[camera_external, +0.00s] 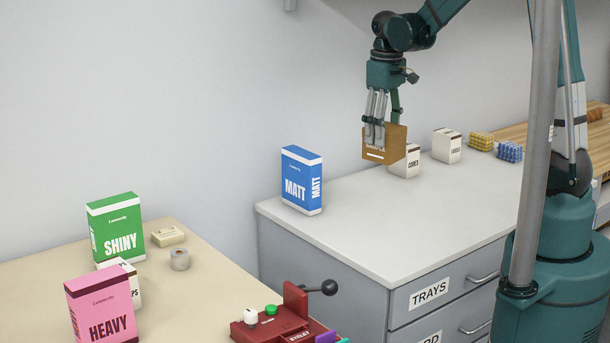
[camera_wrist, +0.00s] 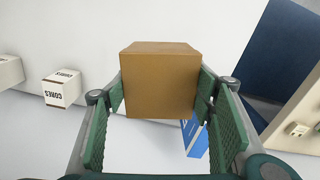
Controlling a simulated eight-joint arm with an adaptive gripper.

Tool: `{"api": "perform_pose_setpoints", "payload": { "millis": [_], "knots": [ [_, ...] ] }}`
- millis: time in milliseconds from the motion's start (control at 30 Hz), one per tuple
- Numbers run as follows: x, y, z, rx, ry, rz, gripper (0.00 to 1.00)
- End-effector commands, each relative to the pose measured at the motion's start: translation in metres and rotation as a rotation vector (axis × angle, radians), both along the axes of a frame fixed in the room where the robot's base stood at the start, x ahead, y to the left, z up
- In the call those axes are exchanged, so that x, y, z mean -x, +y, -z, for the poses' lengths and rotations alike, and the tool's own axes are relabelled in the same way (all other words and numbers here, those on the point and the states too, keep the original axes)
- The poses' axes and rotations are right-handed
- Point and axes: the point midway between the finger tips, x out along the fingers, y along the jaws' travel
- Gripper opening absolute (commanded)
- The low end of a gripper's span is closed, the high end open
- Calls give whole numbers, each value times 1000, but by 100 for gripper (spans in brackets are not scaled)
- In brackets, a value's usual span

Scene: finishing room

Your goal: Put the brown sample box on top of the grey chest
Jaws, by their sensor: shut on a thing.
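The brown sample box (camera_external: 385,146) is held in my gripper (camera_external: 374,132), raised above the white top of the grey chest (camera_external: 350,226). In the wrist view the box (camera_wrist: 158,80) sits between both green finger pads of my gripper (camera_wrist: 160,112). The chest has drawers, one labelled TRAYS. Clear space shows between the box and the chest top. The box hides part of the white CORES box behind it.
On the chest top stand a blue MATT box (camera_external: 301,181) at left, a white CORES box (camera_external: 405,162) and another white box (camera_external: 447,146) at the back. The middle and front are clear. A beige table (camera_external: 200,270) with several items stands at left.

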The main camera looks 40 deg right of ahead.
Motion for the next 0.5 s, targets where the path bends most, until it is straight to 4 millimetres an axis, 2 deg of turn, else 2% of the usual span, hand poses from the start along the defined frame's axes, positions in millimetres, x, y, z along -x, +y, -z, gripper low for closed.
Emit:
{"api": "perform_pose_setpoints", "payload": {
  "millis": [500],
  "knots": [
    [3,-94,21,0,0,85,42]
  ]
}}
